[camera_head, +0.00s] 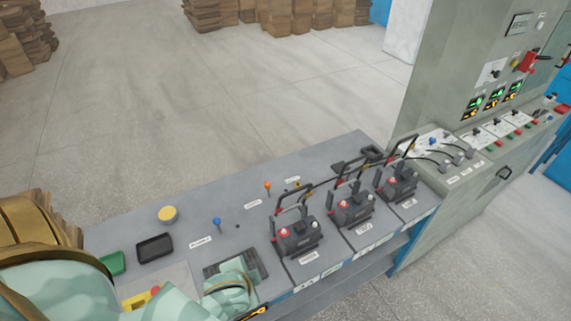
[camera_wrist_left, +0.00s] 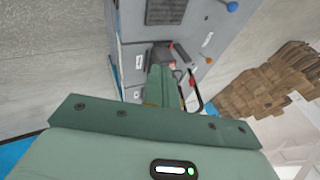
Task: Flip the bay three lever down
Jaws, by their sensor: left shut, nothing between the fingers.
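Three dark battery units stand in a row on the grey bench: a near one (camera_head: 298,236), a middle one (camera_head: 352,209) and a far one (camera_head: 398,186). Each has a black U-shaped lever standing raised behind it. Their labels are too small to read, so I cannot tell which is bay three. My left gripper (camera_head: 235,283) is low over the front of the bench, left of the near unit. In the left wrist view its fingers (camera_wrist_left: 160,82) are shut and empty, with a black lever loop (camera_wrist_left: 192,92) beyond them. My right gripper is not in view.
A blue knob (camera_head: 216,222), an orange knob (camera_head: 267,186), a yellow button (camera_head: 167,214) and a black tray (camera_head: 155,247) are on the bench. A grey control cabinet (camera_head: 430,90) rises at the right. Brown boxes (camera_head: 312,12) stand on the floor behind.

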